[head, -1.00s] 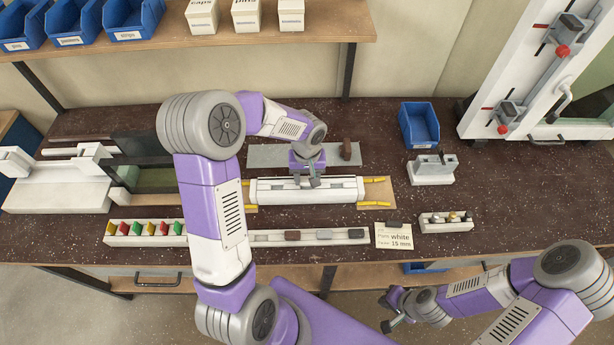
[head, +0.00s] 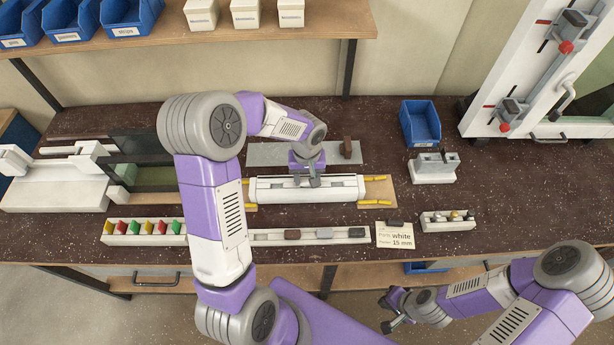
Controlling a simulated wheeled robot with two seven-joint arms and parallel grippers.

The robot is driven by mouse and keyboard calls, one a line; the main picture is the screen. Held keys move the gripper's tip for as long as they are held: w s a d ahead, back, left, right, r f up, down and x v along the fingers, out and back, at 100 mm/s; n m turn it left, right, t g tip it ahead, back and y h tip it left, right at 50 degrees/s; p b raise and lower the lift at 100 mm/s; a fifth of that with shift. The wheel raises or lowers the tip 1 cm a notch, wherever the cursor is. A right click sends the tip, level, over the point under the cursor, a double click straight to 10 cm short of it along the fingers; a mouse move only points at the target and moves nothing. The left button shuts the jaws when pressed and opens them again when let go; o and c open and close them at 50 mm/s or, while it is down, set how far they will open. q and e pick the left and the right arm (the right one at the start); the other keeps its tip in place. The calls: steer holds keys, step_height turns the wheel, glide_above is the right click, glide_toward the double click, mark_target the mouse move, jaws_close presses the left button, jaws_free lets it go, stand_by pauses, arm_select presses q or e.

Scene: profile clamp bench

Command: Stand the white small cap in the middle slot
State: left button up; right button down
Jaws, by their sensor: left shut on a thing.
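My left gripper (head: 313,182) is at the middle of the long white profile block (head: 342,188), over its top. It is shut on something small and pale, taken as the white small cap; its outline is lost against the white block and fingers. I cannot tell whether that piece stands in a slot or is just above one. The slots themselves are too small to make out. My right gripper (head: 387,314) is open and empty in front of the bench, low at the right.
A white tray (head: 265,236) holds coloured pieces at left and brown, grey and dark pieces at right. A card (head: 398,240) reads white, 15 mm. A small white rack (head: 436,226), a grey-topped fixture (head: 433,174) and a blue bin (head: 420,122) stand at right.

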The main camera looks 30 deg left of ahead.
arm_select(q)
steer(key=o, duration=1.1)
steer(key=shift+r+p, duration=2.85)
steer(key=shift+r, duration=1.1)
